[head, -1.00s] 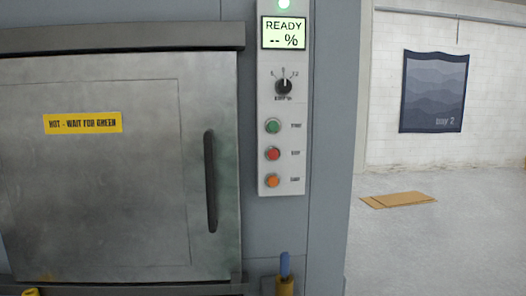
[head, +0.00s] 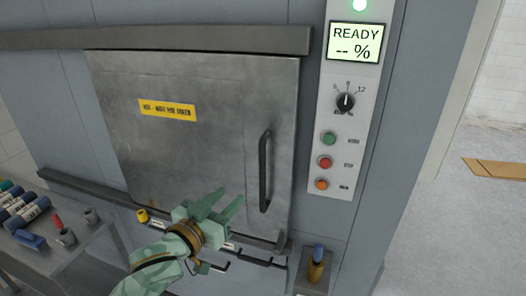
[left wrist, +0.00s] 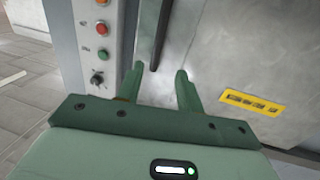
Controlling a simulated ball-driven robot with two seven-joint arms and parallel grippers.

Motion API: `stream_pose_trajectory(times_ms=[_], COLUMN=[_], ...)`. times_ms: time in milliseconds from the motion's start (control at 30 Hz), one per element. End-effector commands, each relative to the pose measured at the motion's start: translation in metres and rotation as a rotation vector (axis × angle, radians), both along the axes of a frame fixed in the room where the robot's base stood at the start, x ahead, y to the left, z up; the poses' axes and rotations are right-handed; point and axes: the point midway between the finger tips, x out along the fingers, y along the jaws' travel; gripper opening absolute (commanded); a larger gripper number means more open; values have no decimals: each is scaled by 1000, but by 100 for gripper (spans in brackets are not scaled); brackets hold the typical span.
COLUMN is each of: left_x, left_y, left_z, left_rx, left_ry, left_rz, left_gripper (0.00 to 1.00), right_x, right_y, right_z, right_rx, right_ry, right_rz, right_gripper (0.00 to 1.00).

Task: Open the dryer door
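The dryer door (head: 205,110) is a grey metal panel that looks shut, with a yellow warning label and a dark vertical handle (head: 265,171) near its right edge. My left gripper (head: 230,203) is open and empty, in front of the lower right of the door, a little left of the handle's lower end. In the left wrist view, the two fingers (left wrist: 158,85) are spread apart, and the dark handle (left wrist: 161,38) shows beyond them, not between them. My right gripper is not in view.
A control panel (head: 348,150) right of the door has a green light, a display reading READY, a knob and green, red and orange buttons. A bench (head: 75,250) at lower left bears several bottles. A holder (head: 316,272) with a blue-tipped item stands below the panel.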

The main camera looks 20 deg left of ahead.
Motion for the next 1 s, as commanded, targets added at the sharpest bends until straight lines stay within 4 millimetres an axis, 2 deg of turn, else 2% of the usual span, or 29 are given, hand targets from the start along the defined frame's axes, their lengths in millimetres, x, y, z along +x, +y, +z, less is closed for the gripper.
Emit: stream_pose_trajectory(times_ms=[33, 167, 267, 600, 700, 833, 1000], left_x=[-1, 10, 29, 112, 131, 147, 155], left_y=[-2, -5, -10, -29, -34, -37, -40], left_z=[12, 16, 16, 15, 15, 14, 14], left_rx=[-2, -7, -6, -5, -4, -5, -5], left_ry=[-15, -24, -24, -22, -23, -21, -21], left_rz=[-6, -8, -8, -8, -8, -7, -9], left_gripper=[37, 37, 37, 37, 37, 37, 37], right_x=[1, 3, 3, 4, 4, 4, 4], right_y=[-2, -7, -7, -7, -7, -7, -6], right_z=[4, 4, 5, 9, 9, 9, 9], right_rx=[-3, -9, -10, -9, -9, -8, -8], right_ry=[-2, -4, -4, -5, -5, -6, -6], right_rz=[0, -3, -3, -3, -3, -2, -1], right_gripper=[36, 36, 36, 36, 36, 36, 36])
